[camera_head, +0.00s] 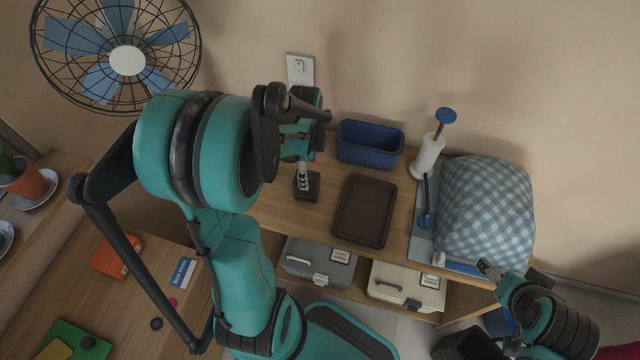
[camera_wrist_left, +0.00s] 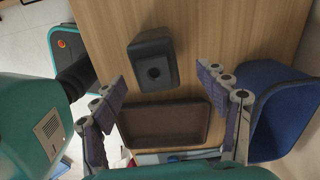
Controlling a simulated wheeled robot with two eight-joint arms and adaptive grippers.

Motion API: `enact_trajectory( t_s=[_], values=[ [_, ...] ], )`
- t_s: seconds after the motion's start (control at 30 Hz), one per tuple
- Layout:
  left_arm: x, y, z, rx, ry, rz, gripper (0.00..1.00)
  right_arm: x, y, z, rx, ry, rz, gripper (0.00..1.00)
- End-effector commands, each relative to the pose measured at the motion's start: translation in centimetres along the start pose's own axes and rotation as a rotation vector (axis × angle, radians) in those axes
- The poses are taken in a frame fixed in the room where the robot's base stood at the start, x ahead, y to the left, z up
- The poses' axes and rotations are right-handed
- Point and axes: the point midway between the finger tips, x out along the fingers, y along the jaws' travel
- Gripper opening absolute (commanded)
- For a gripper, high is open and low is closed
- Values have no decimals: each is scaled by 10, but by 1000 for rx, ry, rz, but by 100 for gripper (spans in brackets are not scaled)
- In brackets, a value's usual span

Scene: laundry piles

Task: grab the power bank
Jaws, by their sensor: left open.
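No thing in view is plainly the power bank. A dark grey block (camera_head: 309,188) with a round recess stands on the wooden desk top; it also shows in the left wrist view (camera_wrist_left: 152,64). Whether it is the power bank I cannot tell. My left gripper (camera_head: 303,178) is above this block in the head view, hiding part of it. In the left wrist view my left gripper (camera_wrist_left: 163,88) has its fingers spread with nothing between them. My right gripper (camera_head: 488,268) is at the lower right, beside the desk's front corner; its jaw state is unclear.
A brown tray (camera_head: 364,210) lies right of the block, with a blue bin (camera_head: 369,145) behind it. A paper-towel holder (camera_head: 429,155) and a checked cloth bundle (camera_head: 487,210) stand farther right. Grey (camera_head: 317,262) and cream (camera_head: 405,285) boxes sit on the shelf below.

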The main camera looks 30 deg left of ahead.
Motion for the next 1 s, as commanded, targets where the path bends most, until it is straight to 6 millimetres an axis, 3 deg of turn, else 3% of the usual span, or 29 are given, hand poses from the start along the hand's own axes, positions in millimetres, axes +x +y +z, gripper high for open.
enact_trajectory(
  t_s=[0.47, 0.7, 0.77, 0.97, 1.0],
  values=[
    [63, 5, 3, -3, 0, -2, 74, 26, 0, 19, 0, 0, 0, 74],
    [65, 5, 3, -3, 0, -2, 74, 26, 0, 18, 0, 0, 0, 74],
    [64, 5, 3, -3, 0, -2, 64, 25, 0, 18, 0, 0, 0, 74],
    [64, 5, 3, -3, 0, -2, 11, 25, 0, 18, 0, 0, 0, 74],
    [64, 5, 3, -3, 0, -2, 10, 26, 0, 18, 0, 0, 0, 74]
  ],
)
